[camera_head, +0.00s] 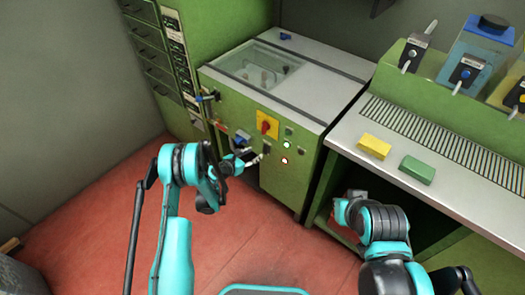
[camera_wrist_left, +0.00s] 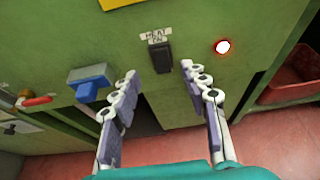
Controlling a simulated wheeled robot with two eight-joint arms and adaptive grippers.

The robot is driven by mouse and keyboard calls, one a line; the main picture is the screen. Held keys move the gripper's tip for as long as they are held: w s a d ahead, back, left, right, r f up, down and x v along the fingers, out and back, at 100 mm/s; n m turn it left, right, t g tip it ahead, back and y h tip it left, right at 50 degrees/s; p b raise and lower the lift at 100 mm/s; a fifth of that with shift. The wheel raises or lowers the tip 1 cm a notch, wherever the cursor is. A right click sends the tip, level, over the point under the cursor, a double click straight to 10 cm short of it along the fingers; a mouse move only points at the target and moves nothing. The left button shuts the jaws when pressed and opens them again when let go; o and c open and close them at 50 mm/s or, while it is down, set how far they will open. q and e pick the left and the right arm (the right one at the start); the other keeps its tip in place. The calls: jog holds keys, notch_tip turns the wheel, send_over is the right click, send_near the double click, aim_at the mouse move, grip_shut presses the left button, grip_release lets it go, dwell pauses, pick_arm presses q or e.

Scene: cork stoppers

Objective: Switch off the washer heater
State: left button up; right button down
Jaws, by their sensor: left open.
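The washer (camera_head: 235,105) is a green cabinet with a glass-lidded top. On its front, the black heater rocker switch (camera_wrist_left: 160,57) sits under a white label reading HEAT ON; it also shows in the head view (camera_head: 266,149). A red lamp (camera_wrist_left: 222,46) glows to its right, also in the head view (camera_head: 284,160). My left gripper (camera_wrist_left: 160,72) is open and empty, its two fingers pointing at the panel on either side of the switch. I cannot tell whether they touch it.
A yellow plate with a red rotary knob (camera_head: 266,124) is above the switch. A blue block-shaped part (camera_wrist_left: 90,85) juts from the panel left of the fingers. A red bin (camera_wrist_left: 290,75) is at right. Yellow (camera_head: 374,146) and green (camera_head: 417,170) blocks lie on the bench.

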aim_at(265, 148)
pick_arm(q)
jog(key=b+x, duration=0.1)
jog(key=x, duration=0.6)
jog(key=shift+f+b, duration=0.25)
jog(key=shift+b, duration=0.15)
jog(key=shift+w+d, duration=0.2)
